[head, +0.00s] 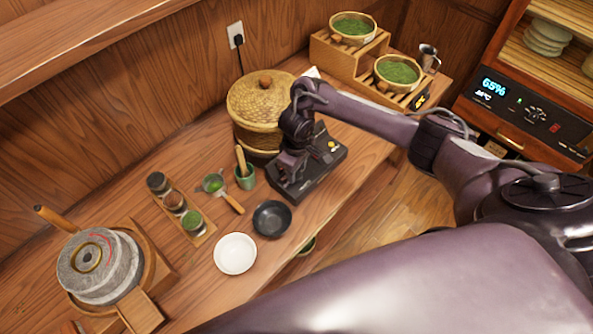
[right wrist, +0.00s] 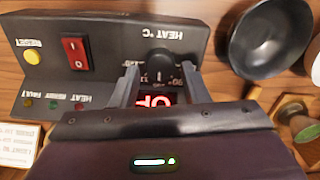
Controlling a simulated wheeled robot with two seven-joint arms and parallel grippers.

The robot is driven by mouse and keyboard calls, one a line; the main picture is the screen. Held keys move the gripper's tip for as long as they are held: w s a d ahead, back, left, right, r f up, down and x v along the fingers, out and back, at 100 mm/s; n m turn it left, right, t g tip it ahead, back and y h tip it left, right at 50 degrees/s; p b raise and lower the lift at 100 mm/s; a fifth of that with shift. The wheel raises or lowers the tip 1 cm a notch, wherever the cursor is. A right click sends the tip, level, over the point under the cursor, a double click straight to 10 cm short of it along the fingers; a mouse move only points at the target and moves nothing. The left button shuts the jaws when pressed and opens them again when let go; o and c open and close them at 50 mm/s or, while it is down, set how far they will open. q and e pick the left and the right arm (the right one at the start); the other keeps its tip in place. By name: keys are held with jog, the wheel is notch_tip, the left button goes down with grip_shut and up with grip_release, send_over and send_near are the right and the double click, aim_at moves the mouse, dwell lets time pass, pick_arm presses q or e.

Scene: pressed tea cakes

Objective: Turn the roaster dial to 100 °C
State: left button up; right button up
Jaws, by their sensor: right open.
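The roaster's black control box (head: 325,168) stands in front of a lidded woven basket. In the right wrist view the panel (right wrist: 110,25) appears upside down. The black heat dial (right wrist: 157,62) has a white pointer line aimed toward the bottom of the picture; 120 and 90 show beside it, and its exact setting is unclear. A red lit display (right wrist: 153,100) is partly hidden by my gripper. My right gripper (right wrist: 160,70) is open, with one finger on each side of the dial; contact cannot be told. In the head view this gripper (head: 287,167) is over the box's left part. My left gripper is not seen.
The panel has a red rocker switch (right wrist: 75,52) and a yellow button (right wrist: 33,57). The woven basket (head: 262,103) is close behind. A dark bowl (head: 271,219), white bowl (head: 235,253) and green cup (head: 245,180) stand left of the box. A stone mill (head: 98,265) is farther left.

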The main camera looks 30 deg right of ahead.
aim_at(297, 175)
notch_tip(297, 175, up, 4)
jog(key=shift+w+p, duration=0.15)
jog(key=shift+p, duration=0.2)
jog(key=shift+r, duration=0.75)
jog(key=shift+r+b, duration=0.35)
jog(key=shift+r, duration=0.1)
jog(key=shift+s, duration=0.2)
